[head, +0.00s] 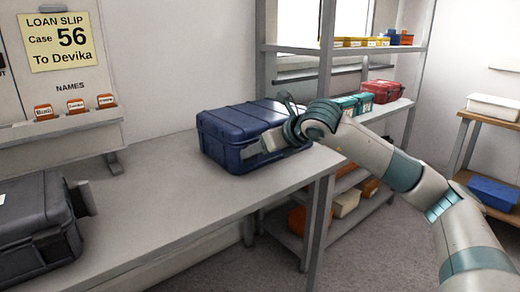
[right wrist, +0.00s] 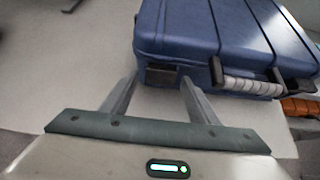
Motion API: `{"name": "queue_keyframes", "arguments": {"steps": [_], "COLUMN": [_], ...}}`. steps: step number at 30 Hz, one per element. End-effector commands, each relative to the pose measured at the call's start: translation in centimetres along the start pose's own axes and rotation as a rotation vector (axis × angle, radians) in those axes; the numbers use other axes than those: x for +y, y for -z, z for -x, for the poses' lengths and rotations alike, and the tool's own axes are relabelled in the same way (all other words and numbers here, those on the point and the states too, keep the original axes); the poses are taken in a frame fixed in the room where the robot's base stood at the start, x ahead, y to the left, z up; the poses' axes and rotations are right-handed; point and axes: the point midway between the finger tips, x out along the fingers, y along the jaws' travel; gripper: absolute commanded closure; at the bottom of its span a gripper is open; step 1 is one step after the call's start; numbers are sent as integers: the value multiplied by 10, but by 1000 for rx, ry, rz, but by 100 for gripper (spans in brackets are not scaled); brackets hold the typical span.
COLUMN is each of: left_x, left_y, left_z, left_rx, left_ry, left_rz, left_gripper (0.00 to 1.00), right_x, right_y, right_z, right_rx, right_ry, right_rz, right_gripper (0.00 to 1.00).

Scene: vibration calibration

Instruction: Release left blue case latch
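The blue case (head: 235,122) sits shut on the grey bench, near its far right end. My right gripper (head: 256,148) is at its front face and hides part of that side. In the right wrist view the case (right wrist: 200,30) fills the top, with a dark latch (right wrist: 162,75) at its left front corner and a grey-gripped handle (right wrist: 252,86) to the right. My right gripper (right wrist: 159,82) is open, its two fingertips on either side of this latch in the picture. I cannot tell whether they touch it. My left gripper is not in view.
A dark grey case (head: 35,230) stands at the bench's left front. The bench top (head: 150,190) between the cases is clear. A shelf rack (head: 320,150) with teal and red cases stands behind my right arm. A loan slip (head: 58,40) reads Case 56 To Devika.

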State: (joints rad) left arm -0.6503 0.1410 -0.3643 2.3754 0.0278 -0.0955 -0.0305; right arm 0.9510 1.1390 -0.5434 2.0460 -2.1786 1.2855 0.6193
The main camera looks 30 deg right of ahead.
Motion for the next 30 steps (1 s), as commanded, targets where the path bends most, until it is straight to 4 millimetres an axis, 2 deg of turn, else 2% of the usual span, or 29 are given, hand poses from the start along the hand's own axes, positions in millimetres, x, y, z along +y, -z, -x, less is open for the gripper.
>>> {"name": "queue_keyframes", "arguments": {"steps": [8, 14, 20, 30], "left_x": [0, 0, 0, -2], "left_y": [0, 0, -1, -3], "left_z": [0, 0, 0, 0], "left_rx": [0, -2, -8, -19], "left_ry": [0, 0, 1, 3], "left_rz": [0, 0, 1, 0], "left_gripper": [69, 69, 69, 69], "right_x": [0, -1, -1, -1], "right_y": [0, 0, -1, 0], "right_z": [1, 13, 41, 109], "right_rx": [-1, -1, -2, -2], "right_ry": [0, 1, 2, 3], "right_rz": [0, 0, 1, 1], "right_gripper": [45, 45, 45, 45]}}
